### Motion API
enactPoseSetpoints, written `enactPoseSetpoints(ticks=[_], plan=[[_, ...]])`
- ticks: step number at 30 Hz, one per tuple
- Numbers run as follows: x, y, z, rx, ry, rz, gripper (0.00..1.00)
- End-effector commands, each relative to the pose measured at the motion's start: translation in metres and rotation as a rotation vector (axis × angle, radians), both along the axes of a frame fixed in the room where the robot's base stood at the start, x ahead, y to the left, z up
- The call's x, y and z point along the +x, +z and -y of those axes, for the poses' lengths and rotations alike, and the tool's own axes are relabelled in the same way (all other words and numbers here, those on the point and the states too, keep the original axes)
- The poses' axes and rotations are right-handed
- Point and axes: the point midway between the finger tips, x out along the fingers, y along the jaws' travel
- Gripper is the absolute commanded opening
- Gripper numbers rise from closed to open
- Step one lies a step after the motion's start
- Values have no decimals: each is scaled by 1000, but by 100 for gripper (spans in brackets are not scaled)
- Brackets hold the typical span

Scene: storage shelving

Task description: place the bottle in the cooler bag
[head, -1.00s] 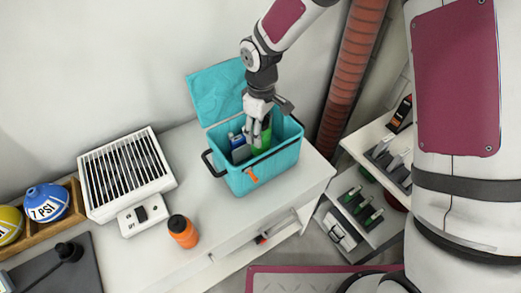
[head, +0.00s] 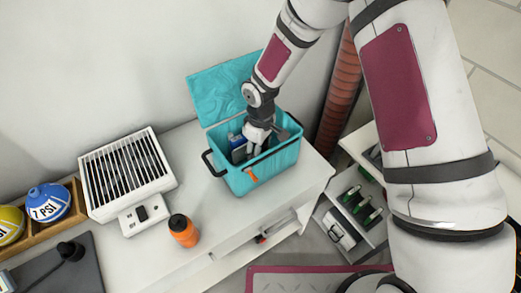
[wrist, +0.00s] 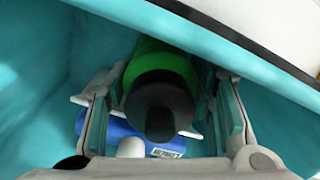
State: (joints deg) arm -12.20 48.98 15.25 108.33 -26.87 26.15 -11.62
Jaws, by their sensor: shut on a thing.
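The teal cooler bag (head: 279,170) stands on the white counter with its lid (head: 222,88) open toward the wall. My gripper (head: 255,153) reaches down inside it, its fingertips below the rim. In the wrist view my gripper (wrist: 165,120) is shut on a green bottle (wrist: 152,62) with a black cap, one finger on each side. The bottle is inside the bag, close to a teal wall. Its lower end is hidden, so I cannot tell whether it touches the bag's floor. A blue and white item (head: 237,144) is also in the bag, beside my gripper.
An orange bottle (head: 184,235) with a black cap stands on the counter, left of the bag. A white slatted heater (head: 126,170) and a wooden box with balls (head: 30,230) are farther left. A red ribbed pipe (head: 338,95) stands behind right.

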Motion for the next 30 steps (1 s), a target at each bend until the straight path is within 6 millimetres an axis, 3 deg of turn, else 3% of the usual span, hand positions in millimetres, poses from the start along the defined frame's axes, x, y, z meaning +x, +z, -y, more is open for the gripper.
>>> enactPoseSetpoints(ticks=[3, 4, 6, 19, 23, 30], plan=[[0, -3, 0, 0, 0, 0, 12], [0, -3, 0, -1, 0, -1, 53], [0, -3, 0, -1, 0, -1, 69], [0, 5, 0, 1, -1, 2, 69], [1, 24, 0, 2, -2, 2, 69], [1, 74, 0, 2, -1, 5, 69]])
